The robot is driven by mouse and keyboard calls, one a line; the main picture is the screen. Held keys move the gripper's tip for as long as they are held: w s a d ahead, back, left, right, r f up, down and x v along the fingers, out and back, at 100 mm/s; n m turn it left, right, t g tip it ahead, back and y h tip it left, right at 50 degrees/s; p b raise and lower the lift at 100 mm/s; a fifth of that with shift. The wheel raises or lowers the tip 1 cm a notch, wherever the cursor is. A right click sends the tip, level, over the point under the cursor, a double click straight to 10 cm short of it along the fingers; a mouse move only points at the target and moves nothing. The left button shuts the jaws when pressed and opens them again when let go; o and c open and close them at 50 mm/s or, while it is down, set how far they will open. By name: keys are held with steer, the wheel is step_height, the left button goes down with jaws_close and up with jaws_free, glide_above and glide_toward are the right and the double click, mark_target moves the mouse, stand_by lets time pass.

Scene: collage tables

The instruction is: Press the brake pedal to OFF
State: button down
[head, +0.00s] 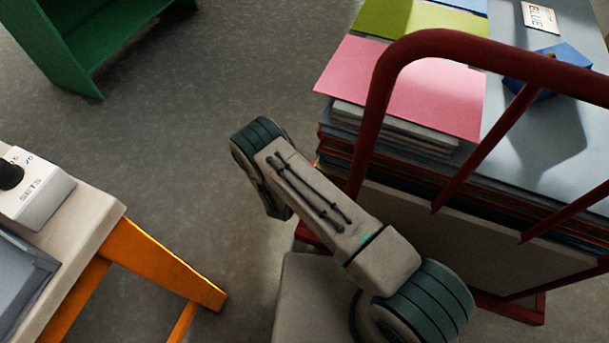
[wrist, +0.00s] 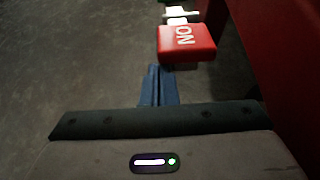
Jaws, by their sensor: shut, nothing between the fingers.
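The brake pedal (wrist: 187,43) is a red block marked ON in white, seen in the upper middle of the wrist view. A pale metal piece (wrist: 178,15) shows just behind it. My gripper (wrist: 155,68) is shut and empty, its blue fingers just below the pedal's near edge in the picture. I cannot tell whether the fingertips touch the pedal. In the head view my arm reaches down beside the red-railed cart (head: 383,85); the gripper and the pedal are hidden there.
The cart carries stacked coloured sheets (head: 418,88), a blue block (head: 563,66) and an ELLIE card (head: 540,17). A red wall (wrist: 282,60) rises right of the pedal. At left stands an orange-legged table (head: 165,268) with a SETS dial box (head: 38,195). Floor between is clear; a green shelf (head: 85,45) stands behind.

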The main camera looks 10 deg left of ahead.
steer(key=shift+w+r, duration=0.3)
steer(key=shift+r, duration=0.1)
step_height(320, 180, down, 5)
steer(key=s+b, duration=0.1)
steer(key=b, duration=0.3)
steer(key=p+v, duration=0.4)
steer(key=v, duration=0.6)
steer(key=shift+r, duration=0.55)
